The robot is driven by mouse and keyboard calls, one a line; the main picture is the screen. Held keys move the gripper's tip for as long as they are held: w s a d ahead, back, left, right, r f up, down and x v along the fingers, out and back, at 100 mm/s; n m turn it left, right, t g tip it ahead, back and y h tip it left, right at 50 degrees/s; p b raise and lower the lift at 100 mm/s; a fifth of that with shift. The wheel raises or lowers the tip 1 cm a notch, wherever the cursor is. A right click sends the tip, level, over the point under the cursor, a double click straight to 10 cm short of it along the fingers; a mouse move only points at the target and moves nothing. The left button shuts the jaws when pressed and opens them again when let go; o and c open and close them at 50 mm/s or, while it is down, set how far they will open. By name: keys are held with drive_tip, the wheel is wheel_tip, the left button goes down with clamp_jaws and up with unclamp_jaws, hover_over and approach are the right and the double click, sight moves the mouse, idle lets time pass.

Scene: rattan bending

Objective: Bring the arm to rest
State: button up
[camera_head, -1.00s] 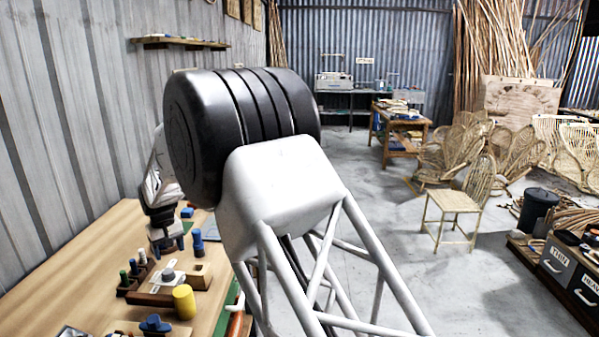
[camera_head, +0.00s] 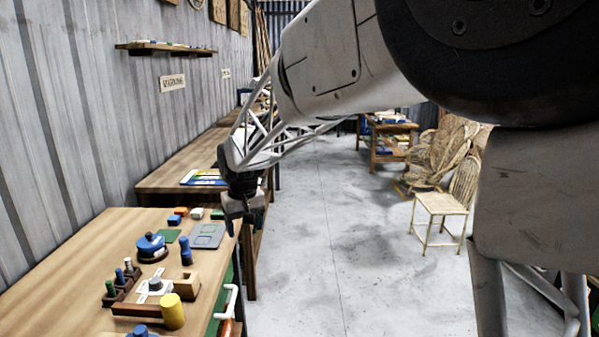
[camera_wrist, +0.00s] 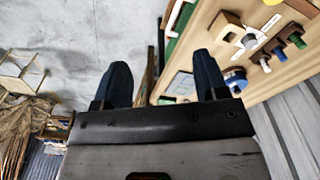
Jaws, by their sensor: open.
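My gripper (camera_head: 245,212) hangs near the right edge of the wooden workbench (camera_head: 75,250) in the head view, above the bench and apart from the things on it. In the wrist view my gripper (camera_wrist: 163,85) shows two dark blue fingers spread apart with nothing between them. Bare grey floor and the bench edge lie beyond the fingertips. The large white and black links of my arm fill the upper right of the head view and hide part of the room.
On the bench are a yellow cylinder (camera_head: 172,311), a blue round piece (camera_head: 151,243), a blue peg (camera_head: 186,251) and a grey plate (camera_head: 207,236). A rattan chair (camera_head: 445,204) stands on the right. The floor (camera_head: 320,240) between is clear.

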drive_tip(key=s+d+r+m, duration=0.2)
drive_tip(key=s+d, duration=0.6)
drive_tip(key=d, duration=0.2)
drive_tip(key=s+d+r+m, duration=0.1)
drive_tip(key=s+d+r, duration=0.2)
drive_tip(key=s+d, duration=0.7)
drive_tip(key=s+d+f+m, duration=0.1)
drive_tip(key=s+d+f, duration=0.1)
drive_tip(key=s+d, duration=0.4)
drive_tip(key=s+d+f+m+t, duration=0.1)
drive_tip(key=s+d+f, duration=0.2)
drive_tip(key=s, duration=1)
drive_tip(key=d, duration=0.3)
drive_tip(key=shift+d+m+t+h, duration=0.25)
drive_tip(key=shift+m+t+h, duration=0.05)
drive_tip(key=shift+m, duration=0.1)
